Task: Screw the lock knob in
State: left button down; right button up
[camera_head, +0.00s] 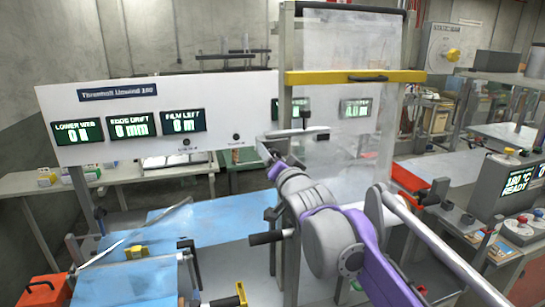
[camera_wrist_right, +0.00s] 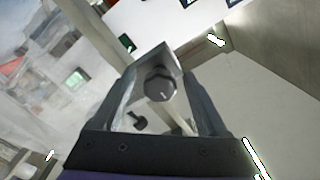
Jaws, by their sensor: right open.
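My right arm reaches up from the lower right in the head view, and its gripper (camera_head: 270,150) is beside the upright frame, just below a grey bar (camera_head: 297,133). In the right wrist view the gripper (camera_wrist_right: 154,76) is open. A dark round knob (camera_wrist_right: 160,86) with a pale mark on its face, seemingly the lock knob, shows between the fingers, in front of a metal bracket. I cannot tell whether the fingers touch it. A small dark knob (camera_head: 305,118) stands above the grey bar in the head view. My left gripper is not in view.
A clear film panel (camera_head: 345,130) with a yellow crossbar (camera_head: 355,77) stands behind the gripper. A white display board (camera_head: 150,120) is to the left. Blue-topped tables (camera_head: 210,222) lie below. A control box (camera_head: 508,185) reading READY is at right.

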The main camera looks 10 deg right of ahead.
jog(key=s, duration=1)
jog(key=shift+d+b, duration=0.2)
jog(key=shift+b, duration=0.25)
jog(key=s+f+n+g, duration=0.2)
jog(key=s+f+g, duration=0.2)
jog(key=s+f, duration=0.4)
jog(key=s+f+n+g, duration=0.3)
jog(key=s+f, duration=0.6)
jog(key=f, duration=0.9)
jog(key=s+f+n+g, duration=0.2)
jog(key=s+f+g, duration=0.3)
jog(key=s+f, duration=0.4)
notch_tip(320, 180, down, 4)
jog(key=shift+d+f+n+g+h+p, duration=0.25)
jog(key=shift+n+g+h+p, duration=0.05)
jog(key=shift+p, duration=0.1)
jog(key=shift+d, duration=0.1)
